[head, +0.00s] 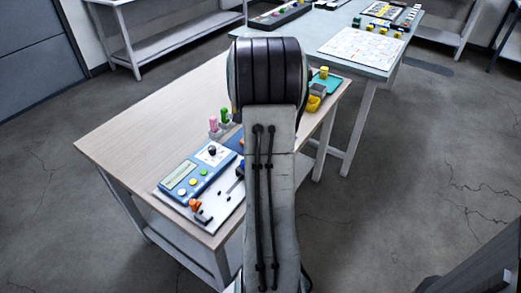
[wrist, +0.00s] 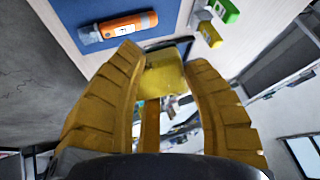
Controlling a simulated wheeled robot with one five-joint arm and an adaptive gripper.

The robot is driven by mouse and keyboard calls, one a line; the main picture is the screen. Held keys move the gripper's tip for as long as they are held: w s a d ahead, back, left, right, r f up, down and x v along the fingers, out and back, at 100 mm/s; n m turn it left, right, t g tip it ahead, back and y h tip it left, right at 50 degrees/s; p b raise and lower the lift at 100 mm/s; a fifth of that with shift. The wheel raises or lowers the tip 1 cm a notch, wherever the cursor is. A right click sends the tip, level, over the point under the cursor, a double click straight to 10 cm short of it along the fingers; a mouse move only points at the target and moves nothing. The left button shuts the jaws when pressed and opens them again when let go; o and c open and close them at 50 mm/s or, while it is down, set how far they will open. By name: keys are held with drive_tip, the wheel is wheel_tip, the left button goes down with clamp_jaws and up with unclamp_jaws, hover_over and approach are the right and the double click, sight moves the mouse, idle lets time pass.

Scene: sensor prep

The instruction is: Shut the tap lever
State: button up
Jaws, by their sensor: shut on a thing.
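My gripper (wrist: 164,70) shows in the wrist view with its two ribbed yellow fingers around a yellow block-like thing (wrist: 163,80), and it is shut on it. In the head view my own arm hides the gripper and what it holds. On the near end of the wooden table, a white board (head: 224,208) carries a small orange part (head: 194,204) with a dark piece beside it, and a small dark lever-like part (head: 236,184). I cannot tell which of these is the tap lever. The wrist view shows no clear tap.
A blue panel (head: 197,178) with a display and coloured buttons lies on the wooden table (head: 140,130). Pink and green items (head: 218,120) stand behind it. An orange device (wrist: 118,30) lies on a blue mat (wrist: 75,12). The table's left part is bare.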

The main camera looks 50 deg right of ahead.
drive_tip(key=w+a+n+b, duration=0.1)
drive_tip(key=w+a, duration=0.2)
drive_tip(key=a, duration=0.1)
drive_tip(key=w+d+f, duration=0.4)
drive_tip(key=d, duration=0.1)
drive_tip(key=w+d+f, duration=0.2)
drive_tip(key=shift+w+d+f+p, duration=0.25)
drive_tip(key=shift+w+d+p, duration=0.05)
drive_tip(key=shift+w+d, duration=0.05)
drive_tip(key=shift+f, duration=2)
drive_tip(key=shift+f, duration=0.1)
drive_tip(key=shift+f+b, duration=0.1)
drive_tip(key=shift+b, duration=0.25)
drive_tip(key=o, duration=0.9)
